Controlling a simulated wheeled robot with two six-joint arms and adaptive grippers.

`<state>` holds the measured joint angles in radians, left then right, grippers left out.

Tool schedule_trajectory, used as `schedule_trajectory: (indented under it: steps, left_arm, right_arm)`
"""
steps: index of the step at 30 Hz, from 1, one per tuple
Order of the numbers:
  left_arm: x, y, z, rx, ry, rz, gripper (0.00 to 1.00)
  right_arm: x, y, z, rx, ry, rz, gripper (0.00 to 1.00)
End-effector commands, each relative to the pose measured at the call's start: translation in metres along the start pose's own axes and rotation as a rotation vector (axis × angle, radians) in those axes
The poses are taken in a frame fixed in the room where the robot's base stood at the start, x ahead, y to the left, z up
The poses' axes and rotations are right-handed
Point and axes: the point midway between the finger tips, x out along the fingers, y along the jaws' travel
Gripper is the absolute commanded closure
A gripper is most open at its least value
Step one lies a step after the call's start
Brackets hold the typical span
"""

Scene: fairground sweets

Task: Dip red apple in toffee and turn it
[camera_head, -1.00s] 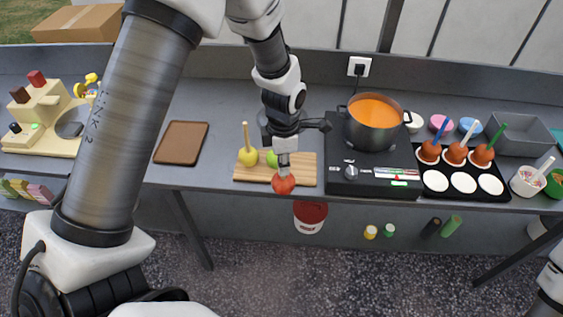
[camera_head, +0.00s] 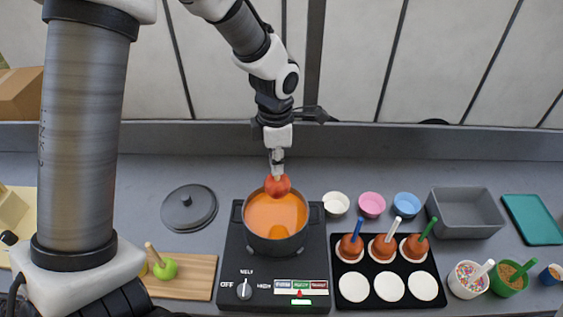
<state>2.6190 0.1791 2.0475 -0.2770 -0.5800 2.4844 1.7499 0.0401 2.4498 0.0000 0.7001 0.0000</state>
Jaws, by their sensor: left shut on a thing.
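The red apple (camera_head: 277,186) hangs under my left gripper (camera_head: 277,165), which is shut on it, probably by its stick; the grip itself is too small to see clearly. The apple is at the back part of the dark pot (camera_head: 241,227), overlapping the far rim in the picture. It appears to be above the orange toffee (camera_head: 272,214), with its surface still plain red. A darker orange patch, like a reflection, shows near the pot's front. The pot stands on the black hob (camera_head: 239,267). My right gripper is not in view.
Three coated apples (camera_head: 383,246) stand on a black tray (camera_head: 369,263), with three white discs in front. A pot lid (camera_head: 189,208) lies left. A green apple (camera_head: 165,268) is on the wooden board (camera_head: 195,272). Bowls, topping cups and a grey bin (camera_head: 465,232) are right.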

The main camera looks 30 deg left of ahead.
Motion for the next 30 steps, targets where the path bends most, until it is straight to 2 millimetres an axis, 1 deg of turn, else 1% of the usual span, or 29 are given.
schedule_trajectory:
  steps: [1,9,30]
  left_arm:
    - [0.006,0.0,0.0,0.0,0.0,0.0,1.0]
    - [0.036,0.0,0.0,0.0,0.001,-0.001,1.0]
    - [0.111,0.0,-0.001,0.001,0.0,-0.001,1.0]
  right_arm:
    - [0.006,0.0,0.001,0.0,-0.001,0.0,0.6]
    - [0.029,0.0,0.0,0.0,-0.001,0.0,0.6]
    - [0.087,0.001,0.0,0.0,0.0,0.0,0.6]
